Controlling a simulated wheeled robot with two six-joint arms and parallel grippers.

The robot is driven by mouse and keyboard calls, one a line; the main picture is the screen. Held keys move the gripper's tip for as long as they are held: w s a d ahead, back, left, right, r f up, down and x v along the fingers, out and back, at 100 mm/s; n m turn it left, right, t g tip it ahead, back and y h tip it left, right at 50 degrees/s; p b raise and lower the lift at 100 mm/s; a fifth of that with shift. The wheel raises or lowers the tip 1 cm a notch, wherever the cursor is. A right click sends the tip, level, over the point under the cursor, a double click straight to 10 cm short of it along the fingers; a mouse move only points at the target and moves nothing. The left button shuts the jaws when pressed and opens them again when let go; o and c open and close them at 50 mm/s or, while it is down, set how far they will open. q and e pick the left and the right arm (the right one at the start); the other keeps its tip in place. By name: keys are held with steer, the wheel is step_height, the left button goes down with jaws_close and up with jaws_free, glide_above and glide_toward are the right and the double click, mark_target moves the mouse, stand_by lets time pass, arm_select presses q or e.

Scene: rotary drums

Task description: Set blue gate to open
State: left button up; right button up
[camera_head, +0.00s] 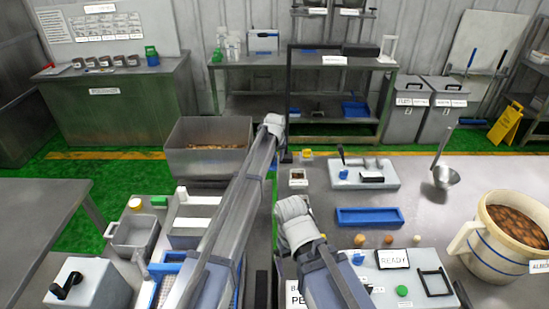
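No part in view is labelled as the blue gate, and I cannot tell which blue part it is. Blue parts (166,266) show at the left station beside my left arm, partly hidden by it. A pale block (357,184) with a black lever and a small blue piece stands on the right table. My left gripper (273,124) is stretched far forward, beside the grey hopper. My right gripper (294,212) is lower, over the table's left edge, left of the blue tray (372,223). Both grippers' fingertips are hidden, so I cannot tell whether they are open or shut.
The grey hopper (183,163) holds brown pieces. A white bucket (485,249) of almonds stands at the right, with a metal ladle (445,177) behind it. A panel with a READY display (392,259) is near the front. A grey box with a black crank (98,288) is at lower left.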

arm_select(q)
jaws_close()
stand_by(1.2)
